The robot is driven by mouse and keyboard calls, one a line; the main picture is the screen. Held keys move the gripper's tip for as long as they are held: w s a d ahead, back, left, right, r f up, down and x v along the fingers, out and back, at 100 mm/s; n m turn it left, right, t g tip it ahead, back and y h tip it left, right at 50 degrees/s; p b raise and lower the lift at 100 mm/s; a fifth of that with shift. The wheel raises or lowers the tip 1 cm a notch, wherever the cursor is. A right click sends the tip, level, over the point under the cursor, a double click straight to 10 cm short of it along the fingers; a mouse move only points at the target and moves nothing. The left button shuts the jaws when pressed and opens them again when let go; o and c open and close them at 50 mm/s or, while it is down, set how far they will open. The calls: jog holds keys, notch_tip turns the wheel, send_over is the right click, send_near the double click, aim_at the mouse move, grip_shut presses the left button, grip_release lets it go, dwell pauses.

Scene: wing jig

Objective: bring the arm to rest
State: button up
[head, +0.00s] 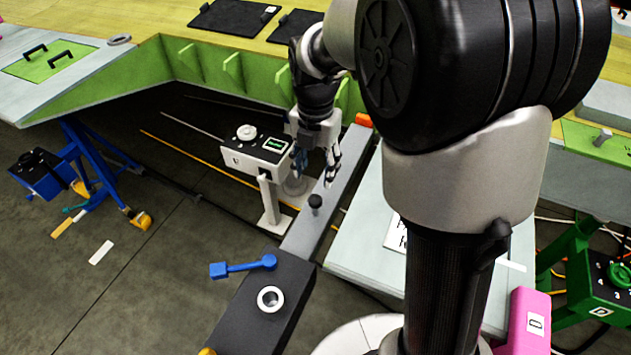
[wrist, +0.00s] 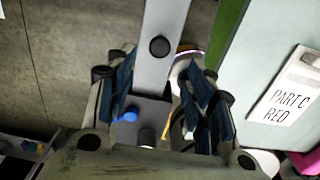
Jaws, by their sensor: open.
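My arm reaches down from the upper right in the head view and covers much of the right side. My gripper (head: 317,163) hangs over the far part of a long grey bar (head: 308,235). In the wrist view my gripper (wrist: 160,85) is open, with its blue-padded fingers apart and nothing between them but the view of the bar (wrist: 168,20) below. A black knob (head: 315,203) stands on the bar, nearer to the camera than the gripper. It also shows in the wrist view (wrist: 159,46). Whether the fingers touch the bar I cannot tell.
A white box on a post (head: 256,152) stands close left of the gripper. A blue lever (head: 245,266) and a metal ring (head: 270,299) are on the dark near block. The green wing frame (head: 150,75) lies behind. A blue stand (head: 95,160) is at left. Floor is open at lower left.

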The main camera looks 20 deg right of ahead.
jog(key=shift+r, duration=1.05)
jog(key=s+r+m+t, duration=0.2)
jog(key=s+r+m, duration=0.1)
jog(key=s+m, duration=0.8)
jog(key=s+a+r+m+t, duration=0.1)
jog(key=s+r+m, duration=0.3)
jog(key=s+m, duration=0.7)
jog(key=m+t, duration=0.1)
jog(key=m, duration=0.4)
jog(key=shift+s+a+r+m+t, duration=0.15)
jog(key=shift+s+r+m+t, duration=0.05)
jog(key=shift+r+m+t, duration=0.1)
